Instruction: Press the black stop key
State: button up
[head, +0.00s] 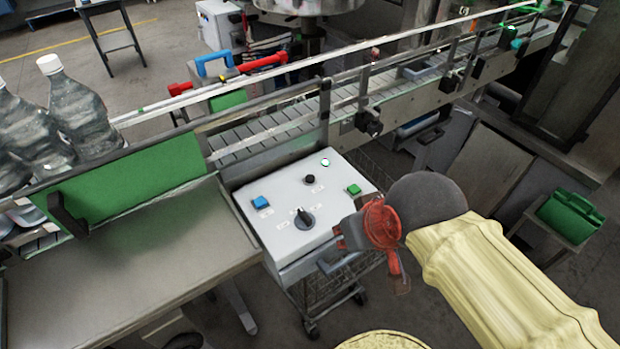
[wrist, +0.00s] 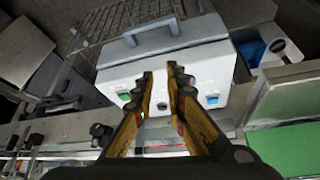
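A white control box (head: 285,238) carries a small round black key (head: 310,179) on its upper part. A larger black rotary knob (head: 305,217), a blue key (head: 260,202), a green key (head: 354,189) and a small pale lamp (head: 325,162) are on the same panel. Their labels are too small to read. My gripper (wrist: 160,72) is partly open and empty, with a gap between its fingertips, over the box. Between the fingers a small black control (wrist: 162,103) shows; I cannot tell whether it touches them. In the head view the fingertips are largely hidden at the box's right edge.
The conveyor (head: 270,128) with its rails runs behind the box. A metal table (head: 150,265) and a green panel (head: 130,180) stand at the left, with clear bottles (head: 75,105) behind. A wire cart (head: 325,295) is below the box. A grey handle (wrist: 150,27) projects from the box.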

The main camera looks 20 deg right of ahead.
grip_shut()
dwell(0.4)
jog(key=shift+r, duration=0.1)
dwell(0.7)
